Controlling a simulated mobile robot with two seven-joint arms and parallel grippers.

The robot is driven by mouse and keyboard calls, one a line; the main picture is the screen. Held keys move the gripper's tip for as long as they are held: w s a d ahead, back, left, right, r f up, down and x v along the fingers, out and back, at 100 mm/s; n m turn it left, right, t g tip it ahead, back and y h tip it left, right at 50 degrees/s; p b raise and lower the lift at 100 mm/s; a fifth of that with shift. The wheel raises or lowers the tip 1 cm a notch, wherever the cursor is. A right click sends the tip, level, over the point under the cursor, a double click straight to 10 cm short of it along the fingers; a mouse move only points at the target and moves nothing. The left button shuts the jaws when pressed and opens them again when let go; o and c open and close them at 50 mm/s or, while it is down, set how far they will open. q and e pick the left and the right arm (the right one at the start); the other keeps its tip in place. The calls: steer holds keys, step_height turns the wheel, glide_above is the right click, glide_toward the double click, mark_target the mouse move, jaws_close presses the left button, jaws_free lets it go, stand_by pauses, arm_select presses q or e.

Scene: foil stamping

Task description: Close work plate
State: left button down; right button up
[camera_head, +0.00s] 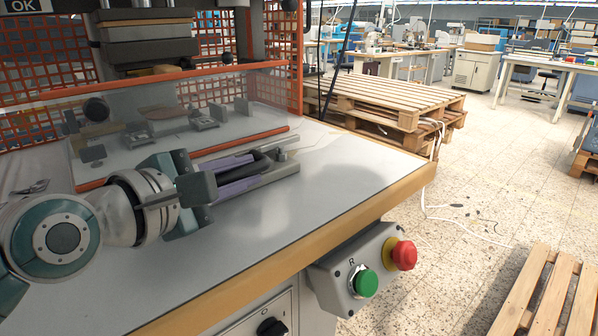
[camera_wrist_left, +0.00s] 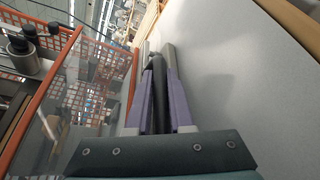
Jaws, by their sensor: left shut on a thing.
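The work plate (camera_head: 150,150) is a pale plate carrying small metal clamps and a brown round piece (camera_head: 162,112). It shows through a clear orange-edged guard under the press. My left gripper (camera_head: 284,155) is in front of it, low over the grey table, pointing right. Its purple-lined fingers are shut on a black handle (camera_head: 262,161), a dark bar that also shows between the fingers in the left wrist view (camera_wrist_left: 159,92). How the handle joins the plate is hidden by the gripper and arm. My right gripper is not in view.
The press head (camera_head: 150,40) stands above the plate, with orange mesh (camera_head: 40,60) around it. A control box with a green button (camera_head: 364,282) and a red button (camera_head: 404,255) hangs at the table's front edge. The grey tabletop (camera_head: 345,180) right of the gripper is clear.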

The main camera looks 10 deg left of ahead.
arm_select(q)
steer(key=c, duration=0.8)
jaws_free()
steer(key=shift+s+a+r, duration=0.1)
steer(key=shift+s+r, duration=0.05)
steer(key=shift+s, duration=0.3)
steer(key=p+v, duration=0.1)
steer(key=v, duration=0.8)
steer(key=shift+p, duration=0.3)
